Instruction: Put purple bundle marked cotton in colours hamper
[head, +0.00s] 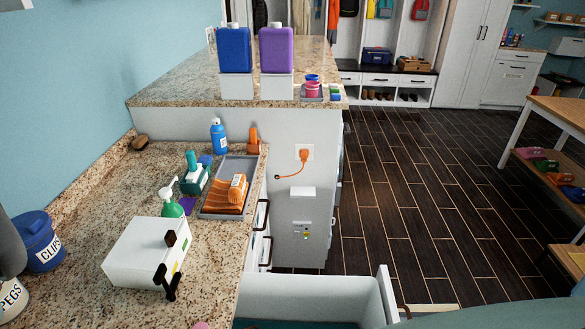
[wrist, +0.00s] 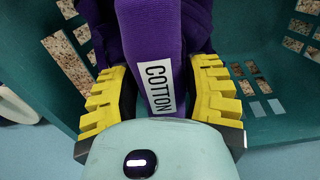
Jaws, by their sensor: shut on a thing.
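In the wrist view my gripper (wrist: 160,85) is shut on the purple bundle (wrist: 150,30), one yellow-ridged finger on each side. The bundle's white label reads COTTON and faces the camera. A teal basket (wrist: 265,65) with rectangular holes stands around and behind the bundle; speckled stone shows through some holes. No label shows on this basket, so I cannot tell whether it is the colours hamper, nor whether the bundle touches it. The head view does not show my gripper or the held bundle.
In the head view the granite counter (head: 75,230) holds a white box (head: 140,262), a blue clips tin (head: 38,240) and a grey tray (head: 211,208) with an orange bundle (head: 230,193). An open white drawer (head: 315,290) juts out at the bottom. Dark floor (head: 400,170) is clear at right.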

